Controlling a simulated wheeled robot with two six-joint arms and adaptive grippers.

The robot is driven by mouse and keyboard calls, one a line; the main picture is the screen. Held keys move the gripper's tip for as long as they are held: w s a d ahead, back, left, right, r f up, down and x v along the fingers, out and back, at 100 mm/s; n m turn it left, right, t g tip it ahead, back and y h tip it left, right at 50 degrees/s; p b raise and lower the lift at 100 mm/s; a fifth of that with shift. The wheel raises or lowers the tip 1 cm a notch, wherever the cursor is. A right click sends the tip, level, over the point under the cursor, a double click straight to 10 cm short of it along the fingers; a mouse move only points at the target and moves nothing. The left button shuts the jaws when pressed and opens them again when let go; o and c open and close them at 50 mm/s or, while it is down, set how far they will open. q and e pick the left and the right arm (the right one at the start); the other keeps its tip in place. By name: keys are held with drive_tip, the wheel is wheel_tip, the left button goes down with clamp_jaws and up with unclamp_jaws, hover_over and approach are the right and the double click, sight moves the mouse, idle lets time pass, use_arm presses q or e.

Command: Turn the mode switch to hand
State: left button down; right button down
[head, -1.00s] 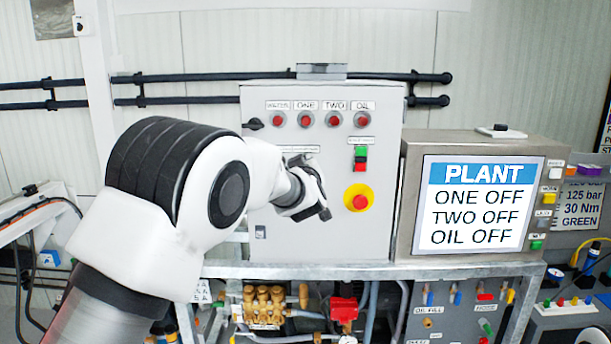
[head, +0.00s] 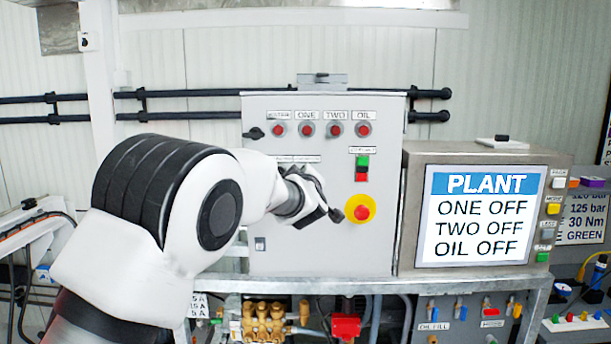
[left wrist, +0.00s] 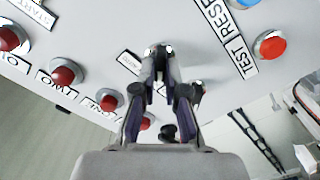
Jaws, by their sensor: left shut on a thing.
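My left gripper (head: 322,203) reaches in front of the grey control panel (head: 285,243), left of the yellow and red emergency stop. In the left wrist view the left gripper (left wrist: 160,85) has its fingers closed on a small dark, shiny knob (left wrist: 157,48) at the panel face, which I take to be the mode switch. The fingers cover most of it, so I cannot read its setting. A small label (left wrist: 129,62) sits beside it. The gripper hides the switch in the head view. My right gripper is not in view.
The emergency stop (head: 360,208) is close to the gripper. Green and red buttons (head: 362,167), red lamps (head: 307,130) and a black handle (head: 256,133) are higher up. The plant screen (head: 483,215) reads one, two and oil off. Pump parts (head: 264,322) stand below.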

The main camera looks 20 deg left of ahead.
use_arm(q)
drive_tip(key=c, duration=1.2)
unclamp_jaws()
drive_tip(key=shift+w, duration=0.1)
drive_tip(key=v, duration=1.2)
